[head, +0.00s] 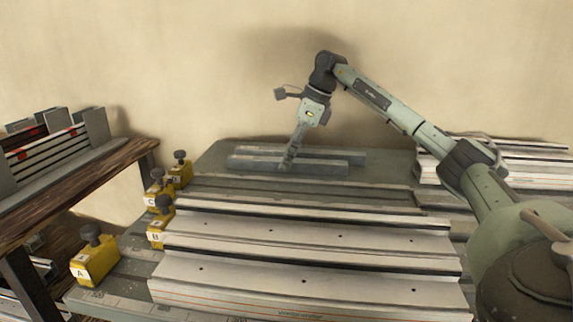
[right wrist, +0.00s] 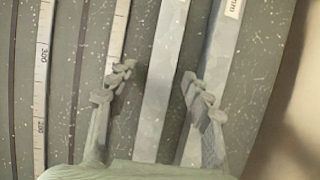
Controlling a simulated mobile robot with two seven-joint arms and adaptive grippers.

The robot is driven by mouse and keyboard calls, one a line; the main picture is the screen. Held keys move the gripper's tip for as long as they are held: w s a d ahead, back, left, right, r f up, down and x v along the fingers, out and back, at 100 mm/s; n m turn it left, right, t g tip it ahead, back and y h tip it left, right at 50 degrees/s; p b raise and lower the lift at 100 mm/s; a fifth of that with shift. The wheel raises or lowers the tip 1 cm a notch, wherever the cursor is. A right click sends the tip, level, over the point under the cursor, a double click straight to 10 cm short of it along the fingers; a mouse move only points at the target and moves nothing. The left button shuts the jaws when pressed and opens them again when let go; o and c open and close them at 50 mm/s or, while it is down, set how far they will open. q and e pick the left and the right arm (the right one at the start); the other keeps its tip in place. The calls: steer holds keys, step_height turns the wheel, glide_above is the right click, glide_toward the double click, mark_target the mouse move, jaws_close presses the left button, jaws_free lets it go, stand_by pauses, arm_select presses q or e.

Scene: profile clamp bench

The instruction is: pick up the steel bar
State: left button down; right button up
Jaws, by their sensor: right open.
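Two long grey metal bars lie side by side at the back of the bench in the head view, a front one (head: 325,170) and a rear one (head: 340,154). I cannot tell for sure which is the steel bar. My right gripper (head: 288,164) points down at them, open and empty. In the right wrist view, one plain bar (right wrist: 166,60) runs between the open fingers of the right gripper (right wrist: 158,88), apart from both. The right-hand finger overlaps the other bar (right wrist: 222,50), which carries a label. My left gripper is out of view.
Pale slotted aluminium profiles (head: 300,238) fill the bench's (head: 215,155) front. Yellow clamp blocks (head: 95,262) stand along its left edge. More profiles (head: 530,168) lie at right, and a wooden shelf (head: 75,180) is at left. The wall is close behind the bars.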

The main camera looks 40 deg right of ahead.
steer(key=shift+w+a+f, duration=0.1)
steer(key=shift+w+f, duration=0.05)
steer(key=shift+f, duration=0.2)
steer(key=shift+c, duration=0.2)
jaws_close()
steer(key=shift+r, duration=0.2)
